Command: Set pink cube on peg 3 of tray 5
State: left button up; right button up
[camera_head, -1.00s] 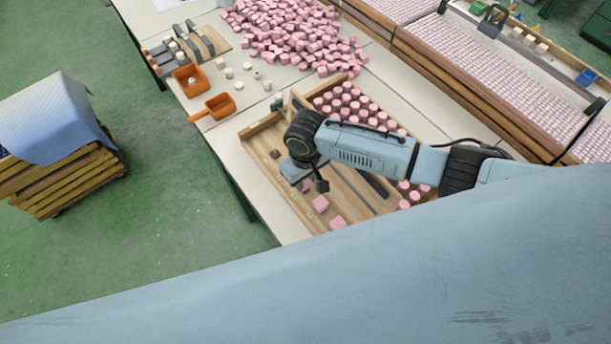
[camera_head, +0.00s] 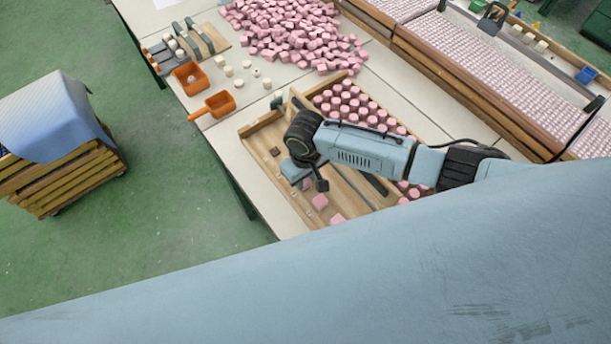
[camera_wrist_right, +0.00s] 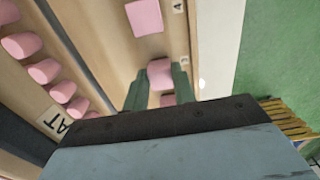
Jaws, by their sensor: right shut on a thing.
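The wooden tray (camera_head: 262,160) sits on the pale table, with rows of round pink pieces (camera_head: 345,95) along its right side. My right gripper (camera_wrist_right: 160,82) is shut on a pink cube (camera_wrist_right: 160,73), which sits between its two dark green fingers. In the head view, the right wrist hangs over the tray's left strip and hides most of the gripper (camera_head: 304,182). Another pink cube (camera_wrist_right: 145,16) lies ahead on the wooden strip, beside a label reading 4. The same strip shows pink cubes (camera_head: 320,202) in the head view. Pegs cannot be made out. My left gripper is not seen.
A large heap of pink cubes (camera_head: 290,35) lies on the table behind the tray. Long wooden trays (camera_head: 450,65) full of pink pieces stand at right. A draped trolley (camera_head: 65,175) stands on the green floor.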

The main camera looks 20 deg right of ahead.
aim_at(305, 181)
jog(key=shift+f, duration=0.2)
jog(key=o, duration=1.5)
jog(key=shift+r, duration=0.1)
notch_tip(305, 181, up, 6)
jog(key=p, duration=0.7)
